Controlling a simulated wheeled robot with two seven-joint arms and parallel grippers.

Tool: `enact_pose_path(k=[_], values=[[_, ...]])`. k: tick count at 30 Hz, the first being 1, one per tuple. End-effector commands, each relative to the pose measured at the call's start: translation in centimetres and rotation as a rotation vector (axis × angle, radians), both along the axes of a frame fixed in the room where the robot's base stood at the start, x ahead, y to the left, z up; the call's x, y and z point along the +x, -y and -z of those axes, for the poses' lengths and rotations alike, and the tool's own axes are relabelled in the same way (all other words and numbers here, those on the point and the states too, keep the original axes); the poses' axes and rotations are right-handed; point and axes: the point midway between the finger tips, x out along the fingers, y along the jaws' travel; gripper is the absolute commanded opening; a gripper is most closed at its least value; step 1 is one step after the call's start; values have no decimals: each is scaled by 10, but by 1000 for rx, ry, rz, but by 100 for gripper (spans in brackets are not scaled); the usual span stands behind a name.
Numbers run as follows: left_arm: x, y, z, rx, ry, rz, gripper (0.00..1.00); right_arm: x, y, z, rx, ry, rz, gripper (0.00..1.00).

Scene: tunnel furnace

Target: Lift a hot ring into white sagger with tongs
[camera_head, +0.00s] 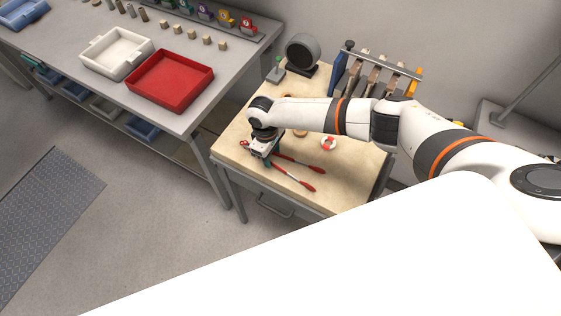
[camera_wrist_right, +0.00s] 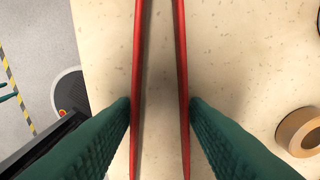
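The tongs (camera_head: 292,180) lie on the beige tabletop with two long red handles spread apart. My right gripper (camera_head: 262,151) is down over them. In the right wrist view the green fingers of this gripper (camera_wrist_right: 160,105) stand outside the two red tong handles (camera_wrist_right: 182,80), one on each side and very close; I cannot tell whether they touch. A wide gap lies between the fingers. A small round white-and-red item (camera_head: 329,143) lies right of the tongs; I cannot tell whether it is the hot ring. A white tray (camera_head: 117,72), likely the sagger, stands on the grey table. My left gripper is out of view.
A red tray (camera_head: 184,99) stands beside the white one. A tan ring-shaped roll (camera_wrist_right: 290,132) lies right of the handles in the wrist view. A round dark device (camera_head: 302,52) and a tool rack (camera_head: 375,72) stand at the back. My right arm hides part of the tabletop.

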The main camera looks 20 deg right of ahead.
Motion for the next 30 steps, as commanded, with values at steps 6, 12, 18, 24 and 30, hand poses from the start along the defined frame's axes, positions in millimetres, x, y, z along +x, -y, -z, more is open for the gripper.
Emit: enact_pose_path(k=[6, 12, 18, 24, 30], values=[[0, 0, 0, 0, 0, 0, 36, 0, 0, 0, 0, 0, 0, 24], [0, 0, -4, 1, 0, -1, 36, 0, 0, -5, 1, 1, 0, 24], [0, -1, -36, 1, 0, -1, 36, 0, -1, -37, 1, 0, 1, 24], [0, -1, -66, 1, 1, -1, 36, 0, 0, -67, 1, 0, 0, 24], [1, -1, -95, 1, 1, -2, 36, 0, -1, -97, 1, 0, -1, 24]])
